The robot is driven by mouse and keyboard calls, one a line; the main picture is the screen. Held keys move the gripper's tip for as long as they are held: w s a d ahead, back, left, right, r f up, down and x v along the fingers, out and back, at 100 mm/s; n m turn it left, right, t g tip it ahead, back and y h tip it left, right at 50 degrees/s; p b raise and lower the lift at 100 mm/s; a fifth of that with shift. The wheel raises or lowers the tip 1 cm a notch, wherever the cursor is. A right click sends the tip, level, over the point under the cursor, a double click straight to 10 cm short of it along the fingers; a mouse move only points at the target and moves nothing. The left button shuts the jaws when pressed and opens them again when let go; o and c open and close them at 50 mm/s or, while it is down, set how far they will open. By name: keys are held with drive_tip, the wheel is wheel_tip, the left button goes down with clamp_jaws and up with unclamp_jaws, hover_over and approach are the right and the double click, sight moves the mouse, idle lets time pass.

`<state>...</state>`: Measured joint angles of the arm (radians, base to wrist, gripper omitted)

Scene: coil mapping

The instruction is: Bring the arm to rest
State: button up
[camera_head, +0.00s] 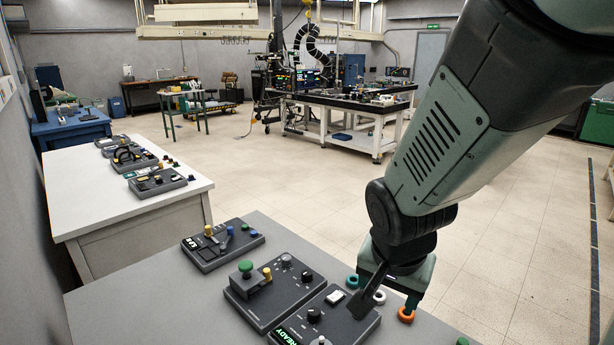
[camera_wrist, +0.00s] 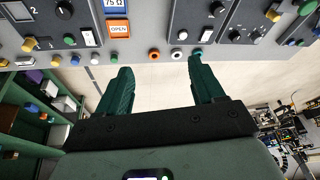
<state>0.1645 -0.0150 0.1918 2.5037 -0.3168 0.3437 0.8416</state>
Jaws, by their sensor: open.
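My gripper (camera_head: 391,300) hangs at the right edge of the near grey table (camera_head: 130,290), pointing down. In the wrist view my gripper (camera_wrist: 158,72) has its two green fingers spread apart with nothing between them. A teal ring (camera_head: 352,281), a white ring (camera_head: 379,297) and an orange ring (camera_head: 406,314) sit in a row along the table edge. The rings also show beyond the fingers in the wrist view, with the orange ring (camera_wrist: 154,55) between the fingertip lines. I cannot tell from these frames whether a fingertip touches the table.
Control panels with knobs stand on the near table, one with a green mushroom button (camera_head: 245,268) and one with a lit READY display (camera_head: 286,336). A white table (camera_head: 110,205) with more panels stands behind at left. Open floor (camera_head: 270,165) lies beyond; a workbench (camera_head: 345,105) stands farther back.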

drive_tip(key=s+a+r+n+t+y, duration=0.1)
drive_tip(key=s+a+r+n, duration=0.1)
drive_tip(key=s+r+n, duration=0.4)
drive_tip(key=s+r, duration=0.5)
drive_tip(key=r, duration=0.4)
drive_tip(key=shift+s+t, duration=0.35)
drive_tip(key=shift+t, duration=0.05)
